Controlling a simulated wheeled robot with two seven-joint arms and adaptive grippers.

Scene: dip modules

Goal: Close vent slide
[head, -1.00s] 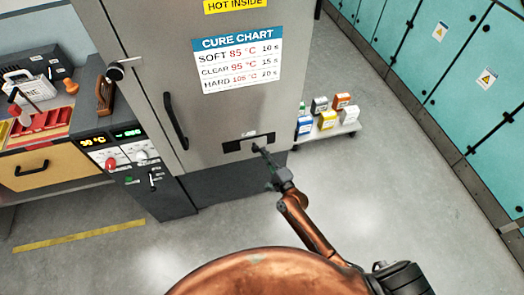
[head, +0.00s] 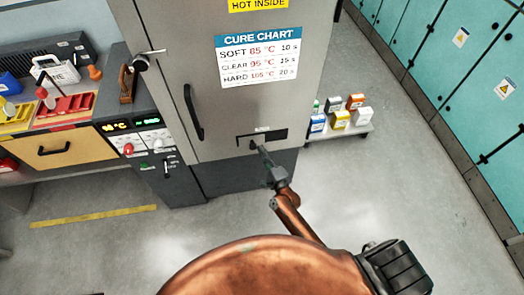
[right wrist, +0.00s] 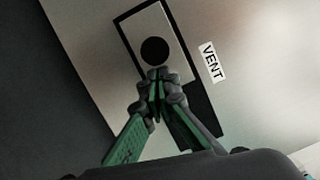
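The vent slide (right wrist: 173,50) is a grey plate with a round black knob (right wrist: 155,51), set in a black frame on the oven front. In the head view, the plate sits at the left of its slot and a dark opening (head: 279,134) shows at the right. My right gripper (right wrist: 158,78) is shut, its fingertips together right by the knob; I cannot tell whether they touch it. The right gripper also shows in the head view (head: 262,153), in front of the slot. My left gripper is not in view.
The grey oven door (head: 180,60) has a black handle (head: 193,112) left of the vent. A low shelf (head: 345,132) with several small boxes stands right of the oven. A workbench drawer (head: 75,148) is at left. The floor in front is clear.

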